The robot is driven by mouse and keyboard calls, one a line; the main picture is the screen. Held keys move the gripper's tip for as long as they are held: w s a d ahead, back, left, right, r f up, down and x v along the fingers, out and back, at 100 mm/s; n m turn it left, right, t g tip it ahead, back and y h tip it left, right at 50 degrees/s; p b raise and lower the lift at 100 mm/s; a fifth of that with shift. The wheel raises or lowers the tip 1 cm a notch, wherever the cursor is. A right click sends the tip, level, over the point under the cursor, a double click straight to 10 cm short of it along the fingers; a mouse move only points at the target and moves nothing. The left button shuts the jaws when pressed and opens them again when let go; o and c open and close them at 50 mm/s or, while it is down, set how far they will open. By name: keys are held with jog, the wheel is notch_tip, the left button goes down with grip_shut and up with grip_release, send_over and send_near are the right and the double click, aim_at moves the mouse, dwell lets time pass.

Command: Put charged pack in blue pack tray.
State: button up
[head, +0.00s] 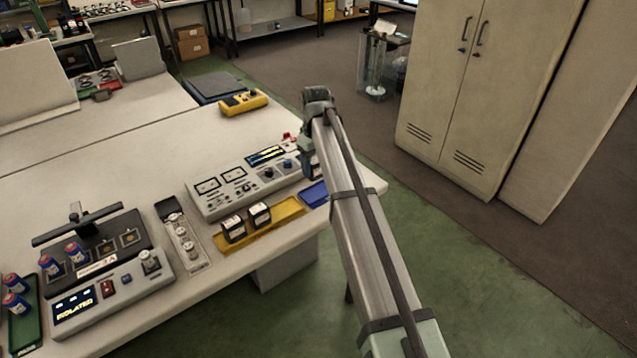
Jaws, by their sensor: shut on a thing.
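The blue pack tray (314,193) lies near the right front edge of the bench, partly covered by my arm. My gripper (308,169) is just above and behind this tray, beside the right end of the meter panel, and mostly hidden by my forearm. It is shut on a dark pack, of which hardly anything shows. Two black packs with pale tops, a left one (233,229) and a right one (259,215), stand in the yellow tray (285,211). The right end of that yellow tray is bare.
The grey meter panel (240,185) stands behind the yellow tray. A yellow handheld meter (244,102) lies farther back. At left are a unit reading ISOLATED (75,305) and several blue-red cylinders. A beige cabinet (480,90) stands on the floor at right.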

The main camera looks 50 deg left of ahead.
aim_at(316, 160)
jog(key=shift+f, duration=3.4)
jog(key=shift+f, duration=0.15)
jog(key=o, duration=1.3)
notch_tip(316, 160, up, 12)
jog(key=shift+r, duration=0.15)
